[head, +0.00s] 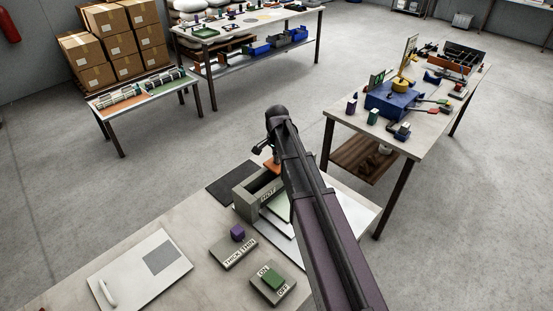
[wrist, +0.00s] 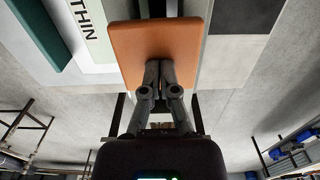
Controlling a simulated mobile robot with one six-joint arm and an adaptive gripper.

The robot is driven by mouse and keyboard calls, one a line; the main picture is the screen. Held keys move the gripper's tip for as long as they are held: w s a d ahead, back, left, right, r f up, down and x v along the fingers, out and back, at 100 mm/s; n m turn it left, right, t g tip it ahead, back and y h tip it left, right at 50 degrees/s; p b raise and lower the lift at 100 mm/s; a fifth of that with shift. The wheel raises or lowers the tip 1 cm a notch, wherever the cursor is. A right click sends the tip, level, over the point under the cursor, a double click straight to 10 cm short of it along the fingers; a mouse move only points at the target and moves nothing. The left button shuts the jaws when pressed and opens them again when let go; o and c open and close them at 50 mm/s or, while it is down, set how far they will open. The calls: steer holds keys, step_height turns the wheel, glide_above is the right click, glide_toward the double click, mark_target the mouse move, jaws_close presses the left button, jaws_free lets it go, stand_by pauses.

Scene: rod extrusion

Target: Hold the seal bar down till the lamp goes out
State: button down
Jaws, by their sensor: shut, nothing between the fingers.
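An orange pad (head: 271,168), which looks like the pressing end of the seal bar, shows beside the grey-green sealer frame (head: 245,201) on the near bench. In the wrist view the orange pad (wrist: 160,35) fills the top middle. My gripper (wrist: 161,66) is shut and empty, its fingertips at the pad; I cannot tell whether they touch it. In the head view my gripper (head: 264,151) is small and dark above the pad, and my arm hides the sealer's right side. I cannot make out a lamp in either view.
On the bench stand a purple block (head: 237,232) by a THICK/THIN plate (head: 234,253), a green ON/OFF switch (head: 271,277) and a white panel with a handle (head: 140,269). A second table (head: 420,140) with a blue device stands at the right. Grey floor lies between tables.

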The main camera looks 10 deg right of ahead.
steer(key=shift+s+f+b, duration=0.1)
steer(key=shift+f+b, duration=0.45)
steer(key=shift+f, duration=0.25)
steer(key=shift+s, duration=0.35)
steer(key=shift+s+a+f+b, duration=0.1)
steer(key=shift+s+b, duration=0.1)
steer(key=shift+b, duration=0.1)
steer(key=shift+w+f, duration=0.3)
steer(key=shift+w, duration=0.05)
steer(key=shift+r, duration=0.15)
steer(key=shift+w+r, duration=0.15)
steer(key=shift+w, duration=0.15)
stand_by(0.8)
steer(key=shift+r+p, duration=0.2)
steer(key=shift+p, duration=0.2)
